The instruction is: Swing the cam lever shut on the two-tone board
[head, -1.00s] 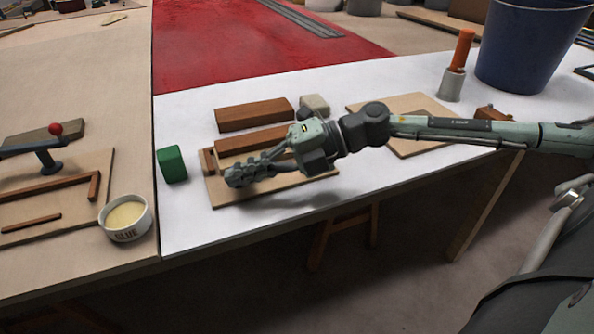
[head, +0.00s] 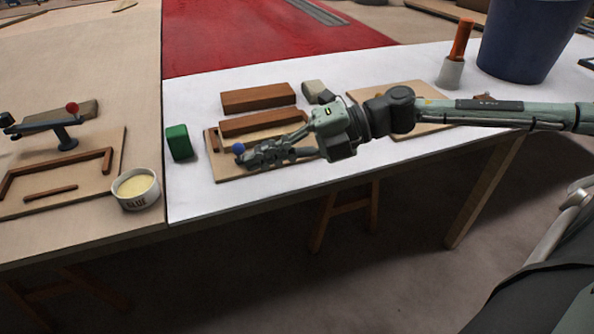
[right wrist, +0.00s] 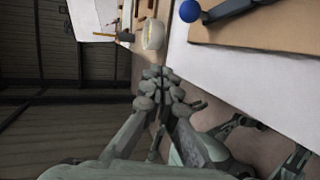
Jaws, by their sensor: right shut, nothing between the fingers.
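The middle board (head: 224,172) is tan with brown strips and lies on the white bench top. A blue ball knob (head: 238,148) shows at its left part; in the right wrist view the blue knob (right wrist: 190,11) sits on the end of a dark lever (right wrist: 232,7). My right gripper (head: 252,158) is shut and empty, just right of the knob in the head view, and hides most of the lever. In the right wrist view my right gripper (right wrist: 157,85) appears apart from the knob. I cannot tell which board is two-tone. My left gripper is not in view.
A left board (head: 105,178) carries a red-knobbed lever (head: 50,125). A glue tub (head: 137,190) and green block (head: 179,142) stand between the boards. Brown bars (head: 258,98) lie behind. An orange-handled tool (head: 460,40) and blue bucket (head: 530,45) stand right.

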